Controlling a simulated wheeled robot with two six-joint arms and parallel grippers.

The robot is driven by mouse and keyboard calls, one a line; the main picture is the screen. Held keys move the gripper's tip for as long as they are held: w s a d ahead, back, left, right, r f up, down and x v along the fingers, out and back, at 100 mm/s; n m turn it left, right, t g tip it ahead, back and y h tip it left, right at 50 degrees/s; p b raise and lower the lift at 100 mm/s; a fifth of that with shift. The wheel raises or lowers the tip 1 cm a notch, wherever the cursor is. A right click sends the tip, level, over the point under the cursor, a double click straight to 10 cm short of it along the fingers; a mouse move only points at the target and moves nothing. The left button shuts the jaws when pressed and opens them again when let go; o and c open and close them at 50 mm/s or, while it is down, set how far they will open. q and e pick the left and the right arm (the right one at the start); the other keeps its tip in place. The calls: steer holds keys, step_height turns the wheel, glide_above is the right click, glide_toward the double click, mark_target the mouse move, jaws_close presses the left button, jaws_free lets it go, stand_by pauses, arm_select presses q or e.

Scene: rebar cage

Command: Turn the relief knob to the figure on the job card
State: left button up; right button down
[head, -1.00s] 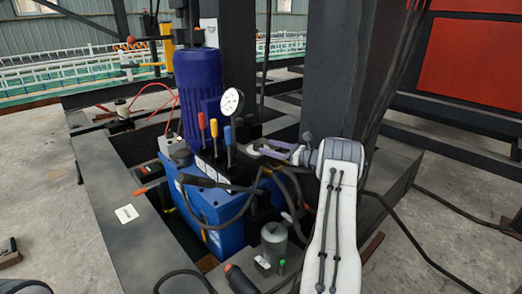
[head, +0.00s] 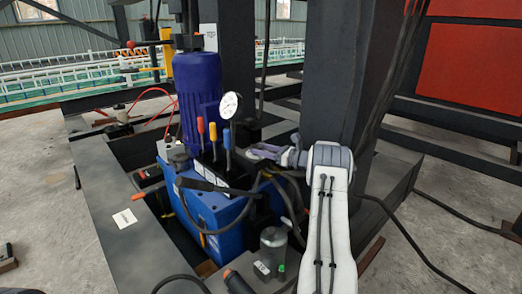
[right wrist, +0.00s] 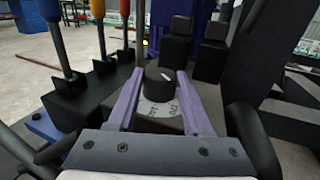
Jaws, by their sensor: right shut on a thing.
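The relief knob (right wrist: 153,76) is a short black cylinder with a white pointer mark, on a pale round dial (right wrist: 160,108) with figures too small to read surely. My right gripper (right wrist: 161,84) is shut on it, one purple-grey finger on each side. In the head view my right gripper (head: 258,150) reaches in from the right, just right of the levers, and hides the knob. A white card (head: 124,218) with unreadable writing lies on the dark frame at left; I cannot tell whether it is the job card. My left gripper is not in view.
Red, yellow and blue levers (head: 213,133) and a pressure gauge (head: 230,105) stand close left of my right gripper. A blue motor (head: 196,85) stands behind them. Black hoses loop below, and a dark steel column (head: 340,80) rises behind my right arm.

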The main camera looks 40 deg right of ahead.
steer(key=shift+m+h, duration=0.3)
steer(key=shift+s+a+r+m+t+h+p, duration=0.15)
steer(key=shift+m+t+h+p, duration=0.3)
steer(key=shift+h, duration=0.45)
steer(key=shift+a+m+h, duration=0.15)
steer(key=shift+m+h, duration=0.7)
steer(key=shift+h, duration=0.15)
steer(key=h, duration=0.1)
steer(key=m+h+b, duration=0.1)
steer(key=m+h, duration=0.1)
steer(key=shift+a+f+t+h, duration=0.15)
steer(key=shift+f+t+h, duration=0.1)
steer(key=shift+f+h, duration=0.05)
steer(key=shift+m+h+b, duration=0.8)
steer(key=shift+h+b, duration=0.15)
steer(key=shift+h, duration=0.25)
steer(key=shift+r+m+h+b, duration=0.1)
steer(key=shift+m+h+b, duration=0.25)
steer(key=shift+h, duration=0.25)
steer(key=shift+c, duration=1.6)
jaws_free()
